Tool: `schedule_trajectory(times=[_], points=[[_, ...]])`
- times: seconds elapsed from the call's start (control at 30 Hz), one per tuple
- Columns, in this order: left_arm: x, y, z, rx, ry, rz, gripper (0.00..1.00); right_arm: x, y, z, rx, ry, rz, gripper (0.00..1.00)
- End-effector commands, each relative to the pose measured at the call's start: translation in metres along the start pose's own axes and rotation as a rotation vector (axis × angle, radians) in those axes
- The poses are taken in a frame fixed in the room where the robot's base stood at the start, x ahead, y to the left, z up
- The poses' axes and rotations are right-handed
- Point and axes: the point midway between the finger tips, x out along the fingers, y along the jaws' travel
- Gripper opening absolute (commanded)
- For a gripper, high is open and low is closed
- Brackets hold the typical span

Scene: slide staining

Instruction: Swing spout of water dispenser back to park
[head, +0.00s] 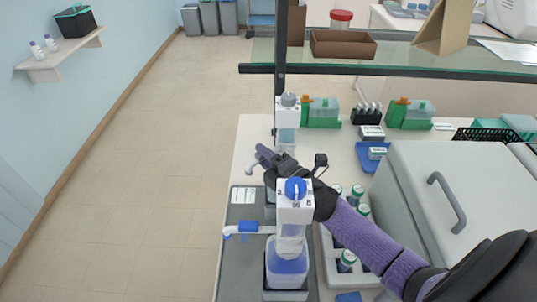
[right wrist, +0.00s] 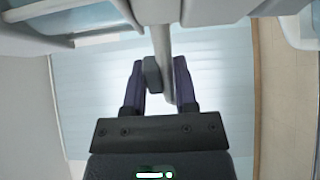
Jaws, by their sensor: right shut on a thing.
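My right gripper (head: 265,156) reaches in from the right, behind the front dispenser. It is shut on a pale spout (head: 251,168) whose white end hangs just left of the fingers. In the right wrist view the pale spout tube (right wrist: 163,55) runs between the two purple fingers, with a grey block (right wrist: 152,75) on it. The front dispenser (head: 288,262) has a blue cap and a spout with a blue lever (head: 248,227) pointing left. A grey-capped dispenser (head: 288,115) stands farther back. My arm hides which dispenser the held spout belongs to. My left gripper is out of view.
A rack of green-and-white bottles (head: 347,258) stands right of the front dispenser. A large grey lidded box (head: 430,185) fills the right. A shelf with a dark front bar (head: 400,71) crosses above the bench. Open floor (head: 150,150) lies to the left.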

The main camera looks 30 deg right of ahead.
Motion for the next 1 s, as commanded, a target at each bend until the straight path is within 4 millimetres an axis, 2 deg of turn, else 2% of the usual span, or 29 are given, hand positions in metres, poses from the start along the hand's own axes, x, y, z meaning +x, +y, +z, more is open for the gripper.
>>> schedule_trajectory(times=[0.17, 0.2, 0.37, 0.7, 0.77, 1.0], points=[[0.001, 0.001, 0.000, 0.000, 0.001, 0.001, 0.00, 0.000, -0.001, 0.000, 0.000, 0.001, -0.002, 0.00], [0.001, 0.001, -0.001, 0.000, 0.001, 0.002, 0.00, 0.000, -0.001, 0.000, 0.000, 0.001, -0.002, 0.38], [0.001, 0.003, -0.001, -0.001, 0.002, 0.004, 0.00, 0.000, -0.001, 0.000, 0.000, 0.002, -0.001, 0.72], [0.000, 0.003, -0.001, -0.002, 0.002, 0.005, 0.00, -0.006, -0.001, 0.000, 0.001, 0.003, -0.001, 0.72], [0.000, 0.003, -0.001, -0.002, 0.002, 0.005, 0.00, -0.015, -0.002, 0.000, 0.001, 0.003, -0.002, 0.72], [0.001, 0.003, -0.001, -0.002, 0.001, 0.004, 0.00, -0.071, -0.002, 0.000, 0.001, 0.002, -0.004, 0.72]])
